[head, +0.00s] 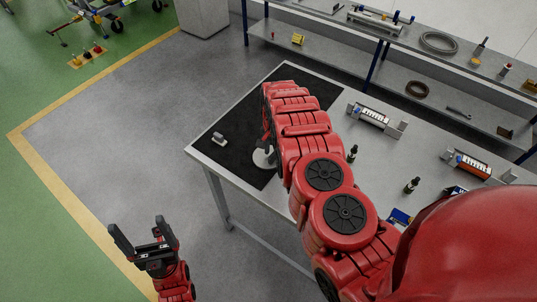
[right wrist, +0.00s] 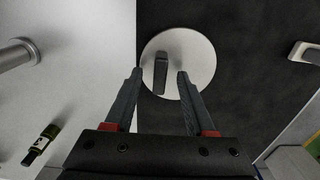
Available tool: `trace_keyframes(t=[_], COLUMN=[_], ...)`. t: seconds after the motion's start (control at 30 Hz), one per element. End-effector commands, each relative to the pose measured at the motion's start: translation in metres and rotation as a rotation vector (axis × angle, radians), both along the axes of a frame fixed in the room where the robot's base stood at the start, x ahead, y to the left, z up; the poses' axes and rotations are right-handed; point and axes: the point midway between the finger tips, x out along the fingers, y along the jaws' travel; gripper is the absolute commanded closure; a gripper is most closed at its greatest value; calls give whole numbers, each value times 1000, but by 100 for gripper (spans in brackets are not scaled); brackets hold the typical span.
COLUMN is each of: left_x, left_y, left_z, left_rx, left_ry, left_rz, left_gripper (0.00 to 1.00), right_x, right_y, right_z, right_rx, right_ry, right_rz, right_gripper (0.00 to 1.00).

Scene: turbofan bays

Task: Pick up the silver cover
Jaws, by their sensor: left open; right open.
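The silver cover (head: 262,158) is a round pale disc with a raised handle. It lies on the black mat (head: 247,158) near the table's front-left edge, partly hidden by my right arm in the head view. In the right wrist view the cover (right wrist: 194,58) and its dark upright handle (right wrist: 161,72) show fully. My right gripper (right wrist: 159,74) is open, with its fingertips on either side of the handle in that view. Whether they touch it or are still above it I cannot tell. My left gripper (head: 138,228) is open and empty, away from the table at lower left.
A small pale block-like part (head: 219,139) lies on the mat left of the cover. A silver fixture (head: 376,118), an orange fixture (head: 472,166) and dark bottles (head: 411,186) stand on the table to the right. A shelf rack (head: 395,75) stands behind.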

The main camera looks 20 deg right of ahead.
Motion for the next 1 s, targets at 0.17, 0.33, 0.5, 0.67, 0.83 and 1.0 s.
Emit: trace_keyframes(t=[0.17,0.33,0.5,0.67,0.83,1.0], left_x=[0,0,0,0,0,0], left_y=[0,0,0,0,0,0], left_z=[5,5,5,5,5,5], left_rx=[0,0,0,0,0,0], left_ry=[0,0,0,0,0,0], left_rz=[0,0,0,0,0,0], left_gripper=[11,11,11,11,11,11], right_x=[0,-1,-1,-1,-1,-1], right_y=[0,1,1,1,1,1], right_z=[-11,-15,-15,-14,-14,-14], right_rx=[1,1,1,1,1,1], right_ry=[-1,0,0,0,0,0], right_rz=[1,1,1,1,1,1], right_gripper=[45,45,50,79,100,100])
